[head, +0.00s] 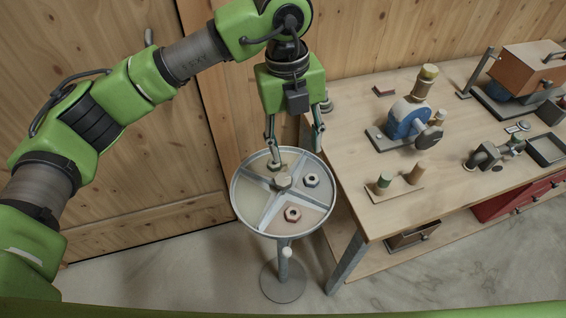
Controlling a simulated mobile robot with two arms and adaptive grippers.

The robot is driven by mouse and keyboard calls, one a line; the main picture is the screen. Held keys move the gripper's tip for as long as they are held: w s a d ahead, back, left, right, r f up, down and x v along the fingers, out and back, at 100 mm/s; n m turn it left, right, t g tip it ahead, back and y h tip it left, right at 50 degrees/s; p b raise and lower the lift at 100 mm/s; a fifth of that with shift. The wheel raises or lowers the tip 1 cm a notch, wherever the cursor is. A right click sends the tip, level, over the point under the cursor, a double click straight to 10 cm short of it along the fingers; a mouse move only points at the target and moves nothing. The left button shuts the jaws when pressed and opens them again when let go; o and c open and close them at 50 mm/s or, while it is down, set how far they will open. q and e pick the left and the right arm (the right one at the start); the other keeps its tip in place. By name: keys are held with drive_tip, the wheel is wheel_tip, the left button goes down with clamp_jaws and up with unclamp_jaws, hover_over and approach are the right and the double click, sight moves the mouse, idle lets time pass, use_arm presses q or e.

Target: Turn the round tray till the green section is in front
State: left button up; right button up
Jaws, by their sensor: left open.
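The round tray (236,208) is a grey metal dish on a post, split into sections by a cross of thin walls. Whether a finger touches the tray is unclear. My right gripper is not in view.
A wooden bench (350,130) stands close to the tray's right, bearing a blue machine (407,118), a board with two pegs (398,184) and other devices. A wooden wall is behind. The tray's post has a white knob (286,252) and round foot (283,283). Floor at left is clear.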

sight(283, 179)
use_arm(q)
drive_tip(key=shift+n+t+y, duration=0.3)
drive_tip(key=shift+y, duration=0.2)
drive_tip(key=f+p, duration=0.1)
drive_tip(key=f, duration=0.3)
drive_tip(key=a+f+p, duration=0.1)
drive_tip(key=f, duration=0.3)
drive_tip(key=w+a+f+p, duration=0.1)
drive_tip(key=f+p, duration=0.1)
drive_tip(key=f, duration=0.2)
drive_tip(key=shift+w+a, duration=0.1)
drive_tip(key=shift+a, duration=0.1)
drive_tip(key=shift+f, duration=0.45)
clamp_jaws()
